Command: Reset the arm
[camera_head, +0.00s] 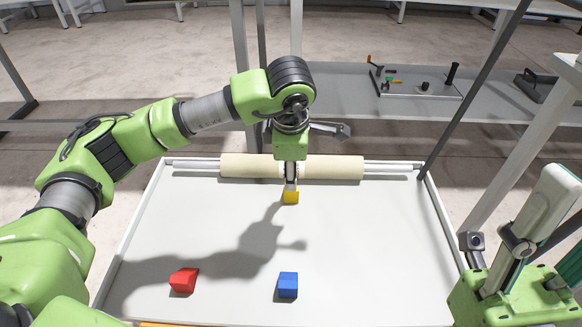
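A yellow block (291,198) is on the white table (350,235), near its far side and just in front of the cream roller. My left gripper (291,187) points down at it from directly above, with its fingertips at the block's top. The fingers are seen edge-on, so I cannot tell whether they grip it. A red block (183,280) lies at the front left of the table and a blue block (288,285) at the front middle. Part of my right arm shows at the right edge, and its fingertips are not visible.
A cream roller (335,167) on a rail spans the table's far edge. Dark gantry posts (470,95) rise at the far right. A grey shelf (345,90) behind holds a tray of tools (415,87). The table's right half is clear.

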